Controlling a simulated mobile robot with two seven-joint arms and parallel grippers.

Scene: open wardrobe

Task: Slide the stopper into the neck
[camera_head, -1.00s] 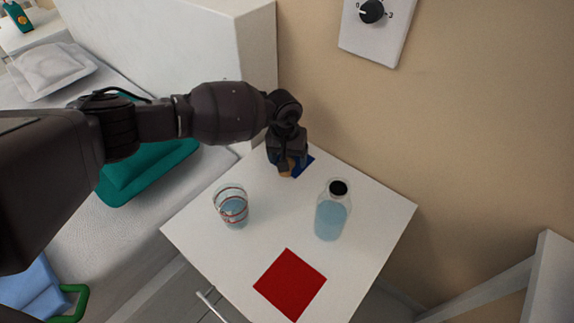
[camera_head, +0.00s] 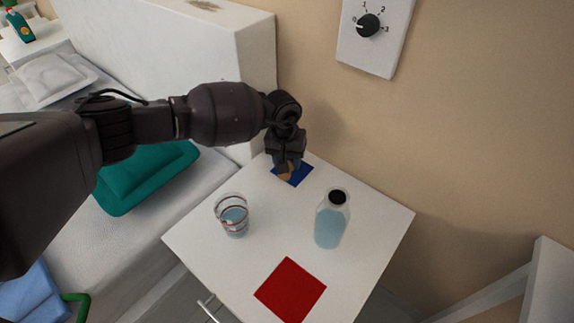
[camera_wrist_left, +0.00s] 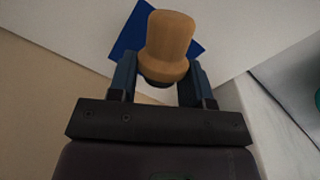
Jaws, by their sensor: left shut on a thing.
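The stopper (camera_wrist_left: 168,45) is a tan, cork-like plug with a wider rounded end. My left gripper (camera_wrist_left: 160,80) is shut on it in the left wrist view. In the head view the left gripper (camera_head: 286,166) points down with the stopper (camera_head: 286,174) at the blue square, at the table's back corner; I cannot tell whether it touches the square. The bottle (camera_head: 330,222) is clear, holds bluish liquid and stands upright to the right of the gripper. My right gripper is not in view.
A glass of water (camera_head: 233,215) stands on the white table (camera_head: 215,262), left of the bottle. A blue square (camera_head: 302,174) and a red square (camera_head: 290,289) lie flat on it. A wall with a dial (camera_head: 368,25) rises behind. A bed with a teal cushion (camera_head: 146,180) is at left.

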